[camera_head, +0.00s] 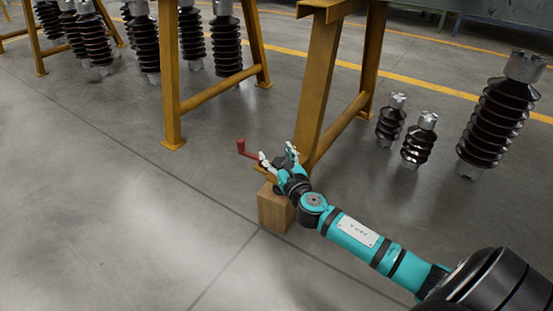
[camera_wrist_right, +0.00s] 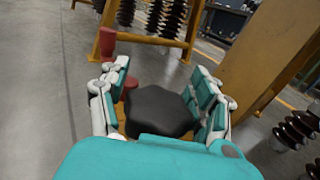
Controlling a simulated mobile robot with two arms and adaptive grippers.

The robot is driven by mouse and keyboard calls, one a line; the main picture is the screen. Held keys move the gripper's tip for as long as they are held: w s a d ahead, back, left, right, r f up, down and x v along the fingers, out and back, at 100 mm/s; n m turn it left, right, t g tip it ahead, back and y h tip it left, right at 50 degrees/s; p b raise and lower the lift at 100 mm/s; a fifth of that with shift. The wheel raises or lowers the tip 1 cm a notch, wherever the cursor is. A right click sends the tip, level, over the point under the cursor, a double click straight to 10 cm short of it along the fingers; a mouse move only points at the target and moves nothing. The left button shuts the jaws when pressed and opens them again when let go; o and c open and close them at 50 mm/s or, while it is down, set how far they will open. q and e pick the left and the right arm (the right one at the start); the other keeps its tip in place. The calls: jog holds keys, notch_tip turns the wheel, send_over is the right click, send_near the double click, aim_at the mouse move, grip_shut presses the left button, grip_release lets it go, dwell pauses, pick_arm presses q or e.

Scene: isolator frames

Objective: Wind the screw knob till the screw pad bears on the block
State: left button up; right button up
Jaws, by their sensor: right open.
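The wooden block (camera_head: 273,209) stands below the gripper. The screw pad is hidden. My left gripper is out of view.
A yellow trestle leg (camera_head: 318,85) rises close beside the gripper. Ribbed dark insulators (camera_head: 502,115) stand on the floor at the right, and several more stand at the back left. The grey floor (camera_head: 100,220) at the left front is clear.

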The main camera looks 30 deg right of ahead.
jog(key=shift+w, duration=0.2)
jog(key=c, duration=1.2)
jog(key=shift+f, duration=0.1)
grip_shut()
